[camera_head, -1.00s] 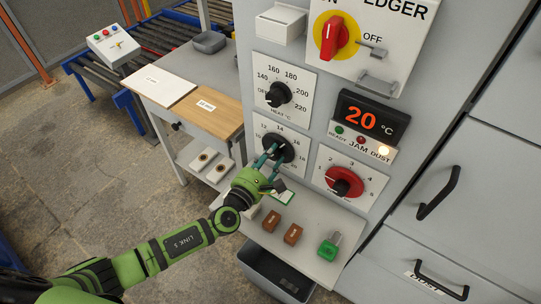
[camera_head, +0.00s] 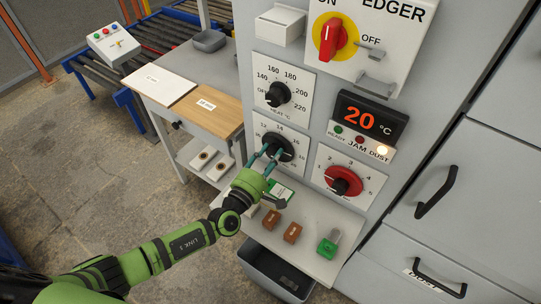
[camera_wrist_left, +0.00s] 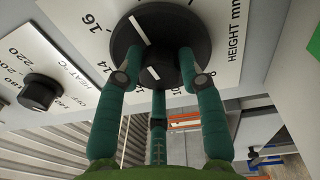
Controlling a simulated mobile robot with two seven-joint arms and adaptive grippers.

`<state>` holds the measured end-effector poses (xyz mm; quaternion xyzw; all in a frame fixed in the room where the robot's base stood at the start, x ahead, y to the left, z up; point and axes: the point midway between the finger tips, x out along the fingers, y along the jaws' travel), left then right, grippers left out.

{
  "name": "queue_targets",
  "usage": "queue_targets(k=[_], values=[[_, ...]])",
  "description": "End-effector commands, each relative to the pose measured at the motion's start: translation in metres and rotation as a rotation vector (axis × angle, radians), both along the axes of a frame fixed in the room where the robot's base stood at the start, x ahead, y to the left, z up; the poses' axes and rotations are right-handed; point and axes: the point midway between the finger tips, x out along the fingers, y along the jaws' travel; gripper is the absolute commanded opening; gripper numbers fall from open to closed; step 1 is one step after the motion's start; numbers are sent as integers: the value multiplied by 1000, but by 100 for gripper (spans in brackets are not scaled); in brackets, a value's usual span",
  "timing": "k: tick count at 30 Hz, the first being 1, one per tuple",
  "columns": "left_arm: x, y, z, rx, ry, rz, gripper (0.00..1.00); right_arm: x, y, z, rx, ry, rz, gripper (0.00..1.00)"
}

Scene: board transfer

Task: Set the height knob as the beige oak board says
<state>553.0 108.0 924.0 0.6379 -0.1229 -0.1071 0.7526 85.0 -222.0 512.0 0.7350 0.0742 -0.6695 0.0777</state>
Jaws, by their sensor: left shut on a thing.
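The black height knob (camera_head: 279,147) sits on a white dial plate on the grey machine front, below the heat knob. My left gripper (camera_head: 268,160) reaches it from the lower left, and its teal fingers are closed around the knob. In the left wrist view the fingers (camera_wrist_left: 157,75) flank the knob (camera_wrist_left: 150,33), whose white mark points toward the upper left, near the 16 side of the scale. The exact setting is hard to read. The beige oak board (camera_head: 208,108) lies flat on the side table with a small white label, too small to read. My right gripper is out of view.
A white board (camera_head: 160,85) lies beside the oak board. The heat knob (camera_head: 278,94) is above, and a red knob (camera_head: 343,181) is at the lower right. A display (camera_head: 368,119) reads 20 °C. Brown blocks (camera_head: 292,233) and a green item (camera_head: 328,245) lie on the shelf below.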

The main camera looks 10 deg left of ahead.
Motion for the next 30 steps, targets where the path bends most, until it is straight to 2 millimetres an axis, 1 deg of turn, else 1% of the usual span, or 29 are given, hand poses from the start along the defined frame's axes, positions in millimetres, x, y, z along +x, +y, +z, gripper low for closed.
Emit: queue_targets(k=[4,10,26,27,28,30], values=[[0,2,-2,71,-24,3,6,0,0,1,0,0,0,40],[0,2,-2,126,-47,3,6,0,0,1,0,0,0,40],[1,3,-1,144,-58,4,6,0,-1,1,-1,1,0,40],[1,3,-1,144,-58,4,50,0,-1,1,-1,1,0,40],[1,2,-1,144,-58,4,62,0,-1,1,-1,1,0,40],[1,2,0,144,-58,4,62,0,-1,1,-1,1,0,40]])
